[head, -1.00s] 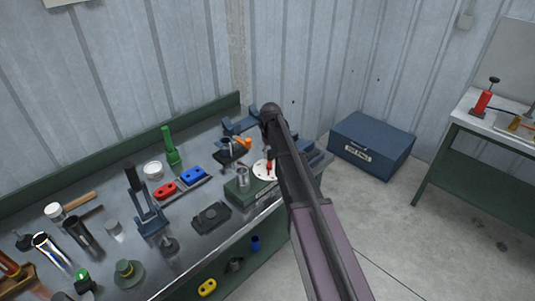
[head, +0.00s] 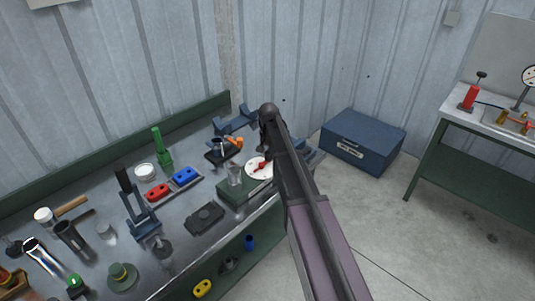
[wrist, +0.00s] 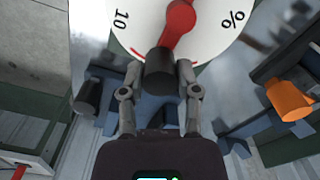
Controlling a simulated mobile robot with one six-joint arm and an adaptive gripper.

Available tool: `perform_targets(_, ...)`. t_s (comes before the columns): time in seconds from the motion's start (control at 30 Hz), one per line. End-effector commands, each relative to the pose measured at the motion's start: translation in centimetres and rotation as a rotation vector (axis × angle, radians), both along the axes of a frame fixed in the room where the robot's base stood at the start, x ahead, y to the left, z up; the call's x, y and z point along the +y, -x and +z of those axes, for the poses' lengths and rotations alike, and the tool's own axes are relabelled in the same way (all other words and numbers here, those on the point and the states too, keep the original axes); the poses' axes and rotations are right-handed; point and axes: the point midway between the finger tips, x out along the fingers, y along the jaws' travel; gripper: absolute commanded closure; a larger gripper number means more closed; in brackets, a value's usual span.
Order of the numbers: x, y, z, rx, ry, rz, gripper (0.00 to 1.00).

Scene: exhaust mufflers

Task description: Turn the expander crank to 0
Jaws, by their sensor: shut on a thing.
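The expander has a green base (head: 233,193) on the workbench, with a pale cylinder (head: 235,174) and a white dial (head: 252,171) on top. In the wrist view the dial (wrist: 222,38) shows a "10" at left and a "%" at right. The red crank (wrist: 180,20) lies across the dial and ends in a black knob (wrist: 160,75) at the dial's lower edge. My gripper (wrist: 160,82) is shut on this knob, one finger on each side. In the head view my arm hides the gripper. No 0 mark is visible.
A black tool with an orange part (head: 234,141) stands just behind the expander; the orange part also shows in the wrist view (wrist: 289,100). Red and blue blocks (head: 172,184) and a dark flat part (head: 204,217) lie to the left. A blue chest (head: 362,142) stands on the floor.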

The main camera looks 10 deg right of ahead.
Motion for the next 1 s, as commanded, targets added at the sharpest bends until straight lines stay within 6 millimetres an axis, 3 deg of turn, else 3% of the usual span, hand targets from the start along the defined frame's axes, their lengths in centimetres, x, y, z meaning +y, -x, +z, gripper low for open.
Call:
perform_targets(0.4,-0.06,0.20,-0.03,0.004,0.001,-0.012,1.00)
perform_targets(0.43,-0.07,0.22,-0.03,0.004,0.001,-0.012,0.52)
perform_targets(0.53,-0.07,0.19,-0.03,0.003,0.001,-0.011,0.23)
perform_targets(1.0,-0.01,0.05,-0.01,0.001,0.000,-0.005,0.23)
